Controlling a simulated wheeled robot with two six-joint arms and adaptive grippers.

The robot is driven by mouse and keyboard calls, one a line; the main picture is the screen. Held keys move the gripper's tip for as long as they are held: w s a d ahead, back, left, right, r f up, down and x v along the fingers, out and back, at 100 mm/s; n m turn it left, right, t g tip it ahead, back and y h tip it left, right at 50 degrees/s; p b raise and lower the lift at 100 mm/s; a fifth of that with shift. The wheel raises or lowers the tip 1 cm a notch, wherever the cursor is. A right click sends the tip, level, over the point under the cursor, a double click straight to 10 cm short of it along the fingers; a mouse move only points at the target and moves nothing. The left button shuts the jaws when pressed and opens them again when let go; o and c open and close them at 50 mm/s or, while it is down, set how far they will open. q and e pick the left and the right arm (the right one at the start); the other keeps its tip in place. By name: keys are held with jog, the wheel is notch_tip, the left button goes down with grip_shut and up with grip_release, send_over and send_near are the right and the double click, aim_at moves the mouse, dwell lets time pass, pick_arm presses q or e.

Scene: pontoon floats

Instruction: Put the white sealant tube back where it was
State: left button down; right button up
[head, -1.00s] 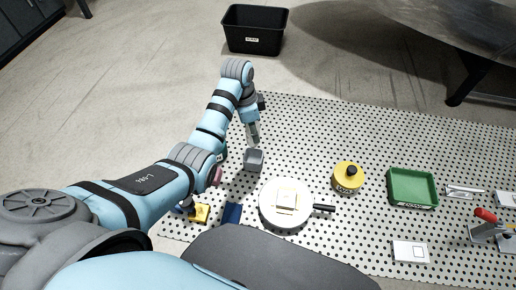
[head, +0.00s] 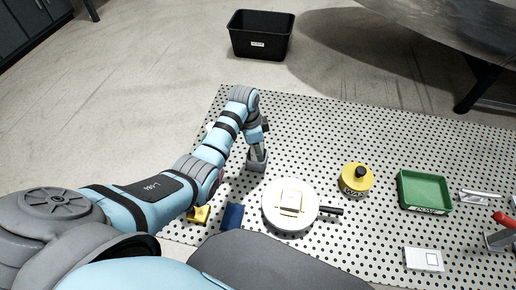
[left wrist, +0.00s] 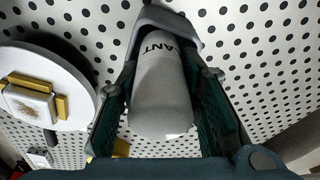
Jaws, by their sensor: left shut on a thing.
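The white sealant tube (left wrist: 163,85), with dark letters "ANT" showing, is between the fingers of my left gripper (left wrist: 163,100) in the left wrist view. The gripper is shut on it. The tube's far end meets or overlaps a grey holder (left wrist: 158,17); I cannot tell how deep it sits in it. In the head view the grey holder (head: 257,167) stands on the perforated board, with my left gripper (head: 257,152) right over it. The tube is mostly hidden there by the gripper and arm. My right gripper is not in view.
A white round pan-like piece (head: 290,222) with a dark handle lies close by. A blue block (head: 232,216) and yellow piece (head: 201,214) are nearer me. A yellow round can (head: 356,180) and green tray (head: 425,190) stand right. A black bin (head: 261,48) is on the floor beyond.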

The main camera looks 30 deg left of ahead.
pick_arm(q)
jog(key=c, duration=1.1)
grip_release()
jog(key=shift+r, duration=0.4)
jog(key=r, duration=0.3)
jog(key=a+r+p, duration=0.1)
jog(key=r, duration=0.3)
jog(key=s+r+p, duration=0.1)
jog(key=r, duration=0.3)
jog(key=shift+s+a+r, duration=0.1)
jog(key=shift+a+r, duration=0.15)
jog(key=shift+a, duration=0.05)
